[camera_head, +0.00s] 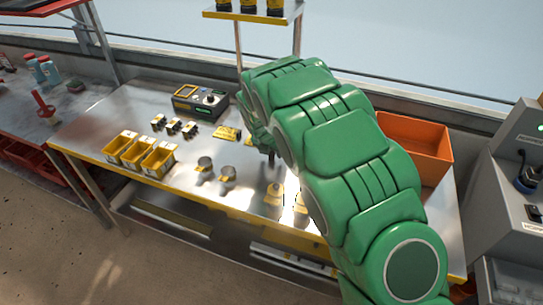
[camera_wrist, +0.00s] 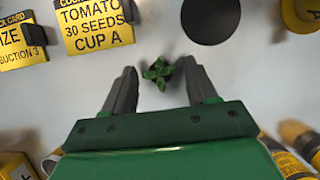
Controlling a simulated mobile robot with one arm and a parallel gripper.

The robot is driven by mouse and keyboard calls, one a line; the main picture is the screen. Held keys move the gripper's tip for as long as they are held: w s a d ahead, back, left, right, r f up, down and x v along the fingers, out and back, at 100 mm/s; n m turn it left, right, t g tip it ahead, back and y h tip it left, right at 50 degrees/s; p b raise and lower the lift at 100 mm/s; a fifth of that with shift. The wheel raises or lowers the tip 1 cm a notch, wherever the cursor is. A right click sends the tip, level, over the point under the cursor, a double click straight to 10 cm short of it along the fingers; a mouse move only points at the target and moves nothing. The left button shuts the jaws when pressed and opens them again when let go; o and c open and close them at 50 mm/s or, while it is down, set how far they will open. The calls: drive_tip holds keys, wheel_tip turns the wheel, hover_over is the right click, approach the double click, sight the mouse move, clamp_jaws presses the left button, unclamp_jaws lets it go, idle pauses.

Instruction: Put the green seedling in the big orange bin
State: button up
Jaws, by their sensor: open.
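The green seedling (camera_wrist: 158,72) shows in the wrist view as a small cluster of leaves on the grey metal bench top. My gripper (camera_wrist: 160,68) is open, with one finger on each side of the seedling and a clear gap on both sides. I cannot tell how far above the bench the fingertips are. In the head view my green arm reaches over the bench and hides the seedling; part of my gripper (camera_head: 272,160) shows beside the arm. The big orange bin (camera_head: 425,135) stands at the right end of the bench, partly hidden behind my arm.
A dark round disc (camera_wrist: 210,20) and yellow cards (camera_wrist: 95,25) lie beyond the seedling. Three yellow bins (camera_head: 140,153) stand at the bench's left. A control box (camera_head: 200,101) sits at the back. A grey machine (camera_head: 515,160) stands at the right.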

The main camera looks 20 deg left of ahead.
drive_tip(key=shift+x, duration=1)
clamp_jaws()
wheel_tip(320, 180, up, 4)
drive_tip(key=shift+s+f, duration=0.15)
drive_tip(key=shift+s, duration=0.05)
drive_tip(key=s+d+r, duration=0.7)
drive_tip(key=s+r, duration=0.2)
drive_tip(key=s, duration=0.2)
drive_tip(key=shift+s+d+r, duration=0.15)
drive_tip(key=shift+s+d, duration=0.05)
drive_tip(key=shift+s, duration=0.05)
